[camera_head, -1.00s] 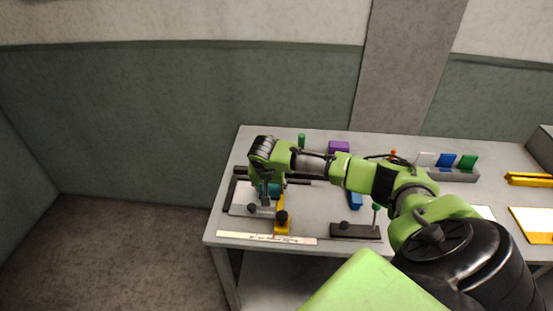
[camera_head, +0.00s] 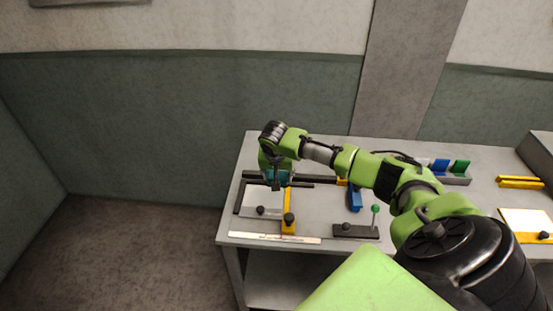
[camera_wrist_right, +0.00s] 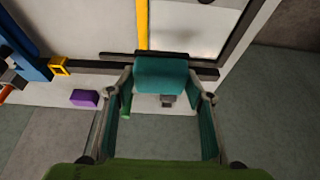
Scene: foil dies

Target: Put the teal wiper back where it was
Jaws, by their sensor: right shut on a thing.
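The teal wiper (camera_wrist_right: 165,76) is in my right gripper (camera_wrist_right: 163,92), between its two fingers, with a dark edge along its far side in the right wrist view. In the head view the wiper (camera_head: 279,178) shows partly below the right gripper (camera_head: 275,175), above the back part of the framed white plate (camera_head: 262,196). I cannot tell how high it is above the table. A small grey block (camera_wrist_right: 167,101) shows just past the wiper, and a green peg (camera_wrist_right: 126,106) stands beside the left finger in the wrist view. My left gripper is not in view.
A yellow bar (camera_head: 288,217) lies at the plate's right side, and a dark rail (camera_head: 306,181) behind it. A purple block (camera_wrist_right: 84,98) lies nearby. A dark base (camera_head: 354,231), a blue part (camera_head: 355,201) and a card rack (camera_head: 455,181) stand further right.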

